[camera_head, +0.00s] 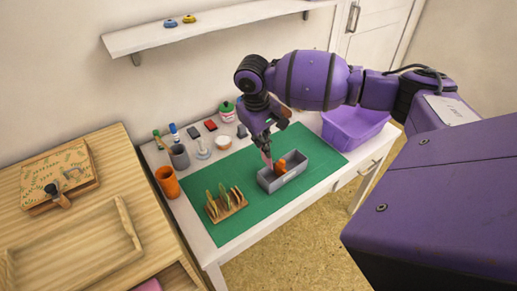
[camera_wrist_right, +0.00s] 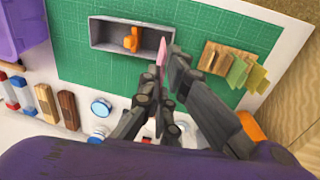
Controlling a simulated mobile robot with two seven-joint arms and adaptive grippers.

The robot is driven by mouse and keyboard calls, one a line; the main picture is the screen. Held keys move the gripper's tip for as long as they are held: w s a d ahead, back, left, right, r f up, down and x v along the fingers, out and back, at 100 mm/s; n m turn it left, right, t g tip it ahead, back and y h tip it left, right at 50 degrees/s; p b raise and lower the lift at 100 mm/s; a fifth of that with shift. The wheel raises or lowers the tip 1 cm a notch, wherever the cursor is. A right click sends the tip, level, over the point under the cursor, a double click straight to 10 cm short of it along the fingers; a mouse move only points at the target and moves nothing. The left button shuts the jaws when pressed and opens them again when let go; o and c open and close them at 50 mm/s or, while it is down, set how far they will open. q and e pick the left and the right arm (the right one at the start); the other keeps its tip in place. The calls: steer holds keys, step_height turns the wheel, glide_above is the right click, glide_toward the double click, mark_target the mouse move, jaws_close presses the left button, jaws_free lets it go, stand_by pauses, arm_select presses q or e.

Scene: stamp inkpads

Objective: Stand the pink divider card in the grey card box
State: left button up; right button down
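The pink divider card (camera_head: 267,160) hangs upright below my right gripper (camera_head: 265,142), at the left end of the grey card box (camera_head: 287,180). In the right wrist view the thin pink card (camera_wrist_right: 161,52) shows edge-on between the fingers of my right gripper (camera_wrist_right: 162,80), which look closed on it. Its tip is beside the end wall of the grey box (camera_wrist_right: 97,43); I cannot tell whether its lower edge is inside. An orange piece (camera_wrist_right: 131,40) stands in the box. My left gripper is not in view.
A wooden rack with cards (camera_head: 226,207) stands on the green mat (camera_head: 234,232), left of the box. Cups, stamps and inkpads (camera_head: 211,125) line the back of the table. A purple bin (camera_head: 352,128) is at the right. The mat's front is clear.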

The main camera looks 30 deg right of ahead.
mark_target(264, 157)
steer(key=shift+w+a+n, duration=0.1)
steer(key=shift+w+n, duration=0.1)
steer(key=shift+n, duration=0.1)
steer(key=shift+s+d+f, duration=0.15)
steer(key=shift+d+f, duration=0.1)
steer(key=shift+f, duration=0.3)
steer(key=shift+f+b, duration=0.65)
steer(key=shift+f, duration=0.1)
steer(key=shift+f+b, duration=0.95)
steer(key=shift+f, duration=2.2)
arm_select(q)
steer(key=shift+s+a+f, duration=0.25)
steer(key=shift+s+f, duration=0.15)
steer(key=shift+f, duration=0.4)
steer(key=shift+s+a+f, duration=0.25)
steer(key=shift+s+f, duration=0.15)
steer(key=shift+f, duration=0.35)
arm_select(e)
steer(key=shift+f, duration=1.25)
